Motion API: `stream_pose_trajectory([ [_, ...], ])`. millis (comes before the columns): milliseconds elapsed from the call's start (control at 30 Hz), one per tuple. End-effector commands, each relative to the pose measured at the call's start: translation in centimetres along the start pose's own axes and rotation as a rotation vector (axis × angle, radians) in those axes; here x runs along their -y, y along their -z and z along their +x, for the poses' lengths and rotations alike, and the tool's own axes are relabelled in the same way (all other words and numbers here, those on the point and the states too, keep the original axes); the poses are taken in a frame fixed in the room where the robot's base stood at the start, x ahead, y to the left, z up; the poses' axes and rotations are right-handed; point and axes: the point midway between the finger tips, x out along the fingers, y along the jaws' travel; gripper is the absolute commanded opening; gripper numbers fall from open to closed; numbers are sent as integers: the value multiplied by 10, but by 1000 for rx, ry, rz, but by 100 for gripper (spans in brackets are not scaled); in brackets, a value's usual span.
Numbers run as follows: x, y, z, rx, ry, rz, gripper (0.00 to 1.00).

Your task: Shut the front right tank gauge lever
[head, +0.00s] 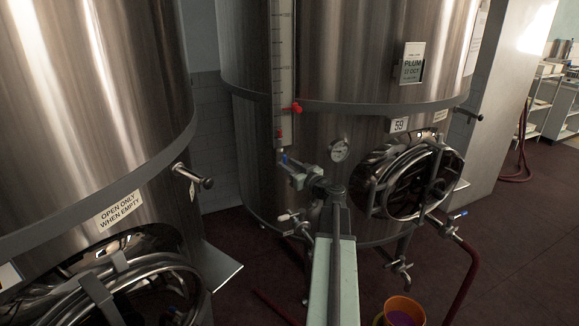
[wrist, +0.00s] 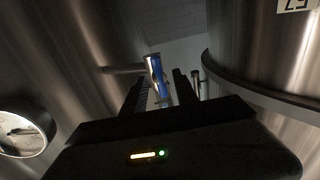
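The right steel tank (head: 350,50) carries a tall sight gauge (head: 284,60) with a marked scale. A small blue lever (head: 284,158) sits at the gauge's foot, partly hidden by my gripper (head: 290,168). In the wrist view, the blue lever (wrist: 157,70) stands at a slight tilt beside a thin metal pipe. My gripper (wrist: 160,80) is open, with one dark finger on each side of the lever's lower part. I cannot tell whether either finger touches it. A red piece (head: 292,108) sits higher on the gauge.
A round dial (head: 339,150) is right of my gripper and also shows in the wrist view (wrist: 22,132). A round hatch (head: 412,182), valves and a red hose (head: 465,270) are farther right. Another steel tank (head: 90,90) stands left. An orange bucket (head: 403,309) is on the floor.

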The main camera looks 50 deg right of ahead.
Motion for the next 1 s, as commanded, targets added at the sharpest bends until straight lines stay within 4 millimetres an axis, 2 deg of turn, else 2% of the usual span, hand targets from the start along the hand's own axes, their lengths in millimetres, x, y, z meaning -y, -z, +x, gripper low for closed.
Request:
stream_pose_trajectory([
  [233, 0, 0, 3, 0, -1, 0, 35],
  [367, 0, 0, 2, 0, -1, 0, 0],
  [767, -5, -1, 0, -7, -7, 36, 0],
  [1000, -5, -3, 0, -35, -7, 173, 0],
])
